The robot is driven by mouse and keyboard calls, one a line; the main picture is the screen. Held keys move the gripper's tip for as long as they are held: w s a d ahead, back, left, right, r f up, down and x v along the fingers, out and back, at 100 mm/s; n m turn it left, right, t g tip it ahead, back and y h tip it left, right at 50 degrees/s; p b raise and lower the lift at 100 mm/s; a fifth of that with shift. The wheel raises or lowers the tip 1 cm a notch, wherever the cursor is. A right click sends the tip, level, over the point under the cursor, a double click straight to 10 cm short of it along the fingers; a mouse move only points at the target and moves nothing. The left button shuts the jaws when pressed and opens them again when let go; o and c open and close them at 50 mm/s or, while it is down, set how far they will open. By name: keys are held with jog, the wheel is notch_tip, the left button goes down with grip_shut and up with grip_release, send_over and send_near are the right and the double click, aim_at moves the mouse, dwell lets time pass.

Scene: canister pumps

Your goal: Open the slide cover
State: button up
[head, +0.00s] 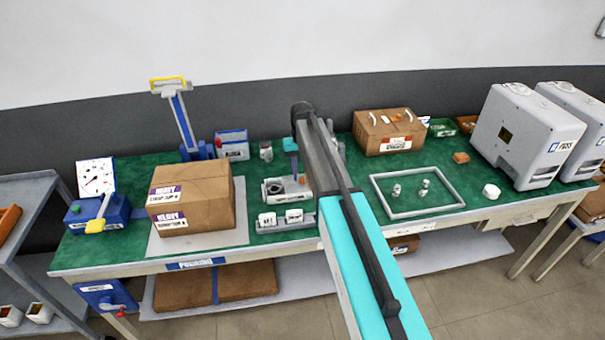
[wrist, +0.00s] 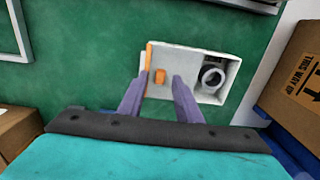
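The slide cover (wrist: 172,63) is a pale plate on a white box (wrist: 233,72). It has a small orange tab (wrist: 160,77) on top. An orange strip (wrist: 149,55) stands at the box's left end in the wrist view. To the right of the cover is an open recess with a dark-centred ring (wrist: 212,78). My gripper (wrist: 159,79) is open, its two purple fingers on either side of the tab in the picture; I cannot tell whether they touch it. In the head view, the box (head: 272,198) is on the green bench, partly hidden by my arm, with my gripper (head: 293,169) above it.
A large carton (head: 193,198) is left of the box. A grey frame (head: 418,191) with small white parts lies to the right. Another carton (head: 390,131) is behind.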

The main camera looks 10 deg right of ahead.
jog(key=shift+f, duration=0.6)
grip_shut()
